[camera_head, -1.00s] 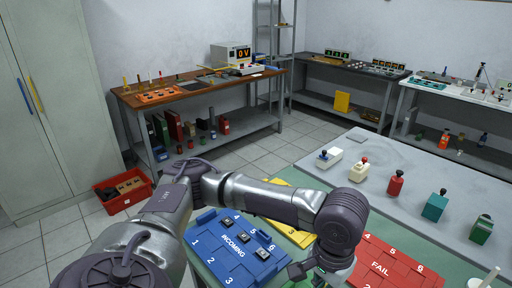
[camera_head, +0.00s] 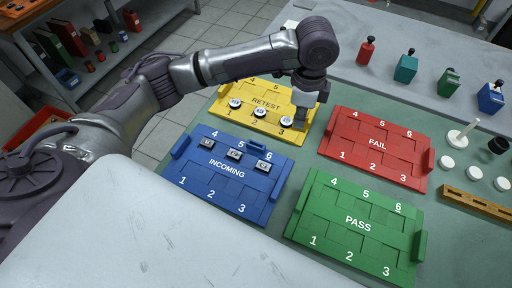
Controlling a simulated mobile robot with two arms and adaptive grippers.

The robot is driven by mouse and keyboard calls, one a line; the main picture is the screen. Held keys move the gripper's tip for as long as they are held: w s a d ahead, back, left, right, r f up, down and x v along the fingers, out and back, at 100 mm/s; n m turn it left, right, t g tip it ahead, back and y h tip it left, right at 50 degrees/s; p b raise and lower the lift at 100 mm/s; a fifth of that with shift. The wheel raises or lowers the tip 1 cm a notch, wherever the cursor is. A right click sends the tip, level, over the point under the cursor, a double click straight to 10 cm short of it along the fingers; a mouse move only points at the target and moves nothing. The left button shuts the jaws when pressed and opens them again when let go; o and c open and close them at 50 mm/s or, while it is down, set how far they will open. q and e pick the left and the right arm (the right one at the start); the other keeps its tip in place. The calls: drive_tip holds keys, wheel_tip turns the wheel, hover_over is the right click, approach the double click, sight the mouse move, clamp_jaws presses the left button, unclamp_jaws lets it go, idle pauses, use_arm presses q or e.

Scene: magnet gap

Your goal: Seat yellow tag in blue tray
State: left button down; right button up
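The blue tray (camera_head: 224,185), marked INCOMING, lies on the green table top with small dark square pieces in slots 4 (camera_head: 207,143), 5 (camera_head: 234,154) and 6 (camera_head: 263,166); slots 1, 2 and 3 look empty. I cannot make out a yellow tag. My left gripper (camera_head: 301,120) points down at the right end of the yellow RETEST tray (camera_head: 221,106), by slot 3. Its fingertips are small and partly hidden, so I cannot tell whether they are open or hold something. My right gripper is not in view.
White round pieces (camera_head: 259,113) sit in the yellow tray. A red FAIL tray (camera_head: 345,142) and a green PASS tray (camera_head: 330,220) lie to the right. White discs (camera_head: 447,161) and a wooden strip (camera_head: 478,202) are at the far right. Bottles (camera_head: 405,67) stand behind.

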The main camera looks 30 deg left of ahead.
use_arm(q)
drive_tip(key=shift+m, duration=0.9)
drive_tip(key=s+a+f, duration=0.1)
drive_tip(key=a+f, duration=0.1)
drive_tip(key=a, duration=0.1)
drive_tip(key=s+a+f, duration=0.1)
drive_tip(key=a+f, duration=0.2)
drive_tip(key=a, duration=0.1)
drive_tip(key=s+a+f+p, duration=0.1)
drive_tip(key=a+f, duration=0.1)
drive_tip(key=a, duration=0.1)
drive_tip(key=shift+s+a+f, duration=0.1)
drive_tip(key=shift+a+f, duration=0.05)
drive_tip(key=shift+a, duration=0.05)
drive_tip(key=shift+f, duration=2.05)
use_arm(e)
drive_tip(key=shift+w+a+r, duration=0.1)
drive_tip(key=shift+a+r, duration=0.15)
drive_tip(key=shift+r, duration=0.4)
use_arm(q)
drive_tip(key=shift+f, duration=0.15)
drive_tip(key=c, duration=1.3)
unclamp_jaws()
wheel_tip(320, 180, up, 12)
drive_tip(key=shift+r, duration=0.2)
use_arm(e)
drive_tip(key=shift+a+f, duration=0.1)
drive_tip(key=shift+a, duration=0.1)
